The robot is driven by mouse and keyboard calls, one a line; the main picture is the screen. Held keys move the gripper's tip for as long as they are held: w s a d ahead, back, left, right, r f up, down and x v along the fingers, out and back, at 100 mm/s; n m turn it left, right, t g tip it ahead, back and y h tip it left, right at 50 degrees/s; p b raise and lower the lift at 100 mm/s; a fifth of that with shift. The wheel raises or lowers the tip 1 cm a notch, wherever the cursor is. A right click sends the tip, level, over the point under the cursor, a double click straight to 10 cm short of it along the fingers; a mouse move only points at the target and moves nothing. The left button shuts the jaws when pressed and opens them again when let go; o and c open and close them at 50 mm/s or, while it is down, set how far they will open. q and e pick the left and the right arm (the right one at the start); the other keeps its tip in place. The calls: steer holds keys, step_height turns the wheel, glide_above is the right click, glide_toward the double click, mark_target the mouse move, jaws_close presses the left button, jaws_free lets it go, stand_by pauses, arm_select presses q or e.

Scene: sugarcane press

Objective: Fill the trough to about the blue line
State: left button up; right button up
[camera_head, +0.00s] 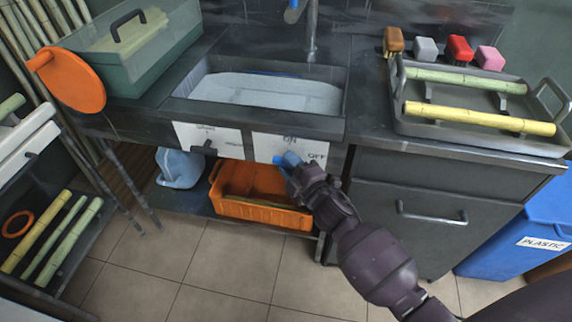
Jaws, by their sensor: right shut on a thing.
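The trough (180,86) is a dark rectangular basin set in the counter, with pale grey water (265,93) in it. A blue line (270,73) shows on its back wall, just above the water's far edge; the exact gap is too small to tell. Below the trough, a white panel (272,146) reads ON and OFF. My right gripper (291,162) is shut on a blue knob (287,159) at this panel, near the OFF label. The fingers partly hide the knob. My left gripper is out of view.
A metal tap (311,35) stands behind the trough. A tray (408,118) with cane pieces lies on the right counter. A green-grey box (165,50) stands at left. Below are an orange crate (260,209) and a blue jug (180,169). The tiled floor in front is clear.

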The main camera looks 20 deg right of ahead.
steer(key=shift+s+f+m+t+b, duration=0.1)
steer(key=shift+f+m+t+b, duration=0.45)
steer(key=shift+m+t+b, duration=0.45)
steer(key=shift+r+m+b, duration=0.15)
steer(key=shift+m+b, duration=0.3)
steer(key=shift+m, duration=0.05)
steer(key=shift+r+t, duration=0.1)
steer(key=shift+t, duration=0.2)
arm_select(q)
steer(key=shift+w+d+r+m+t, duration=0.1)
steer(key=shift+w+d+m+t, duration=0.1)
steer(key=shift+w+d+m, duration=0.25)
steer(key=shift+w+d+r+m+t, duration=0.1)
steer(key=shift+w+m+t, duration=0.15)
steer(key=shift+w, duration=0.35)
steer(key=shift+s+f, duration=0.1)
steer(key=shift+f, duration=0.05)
arm_select(e)
steer(key=shift+r, duration=0.1)
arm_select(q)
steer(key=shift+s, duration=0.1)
arm_select(e)
steer(key=o, duration=0.9)
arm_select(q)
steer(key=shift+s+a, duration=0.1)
